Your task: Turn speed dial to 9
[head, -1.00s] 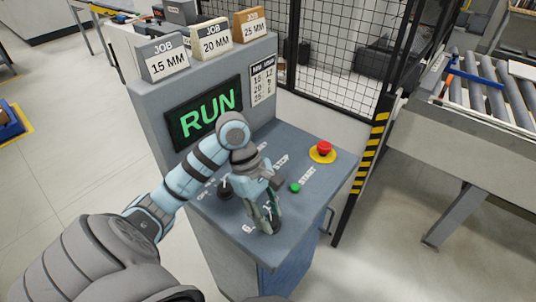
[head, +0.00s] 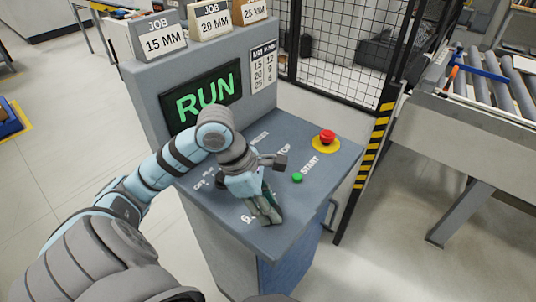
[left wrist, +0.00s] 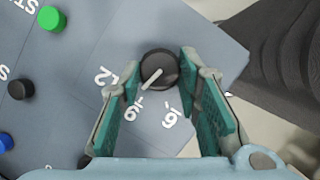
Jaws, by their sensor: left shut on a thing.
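The speed dial (left wrist: 159,69) is a round black knob with a white pointer line on the grey console panel. In the left wrist view it sits between the two green-padded fingers of my left gripper (left wrist: 160,80), which is shut on it. The pointer slants to the lower left, between the 12 mark (left wrist: 104,76) and the middle mark (left wrist: 140,107), closer to the middle one. A further mark (left wrist: 172,117), which looks like 6, lies beyond. In the head view my left gripper (head: 265,212) reaches down to the panel's front corner and hides the dial. My right gripper is not in view.
The console (head: 225,240) has a green START button (head: 297,178) and a red stop button (head: 327,136) on yellow, near the gripper. A RUN screen (head: 205,97) and job cards (head: 160,37) stand behind. A mesh fence (head: 335,50) and roller conveyor (head: 490,95) are to the right.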

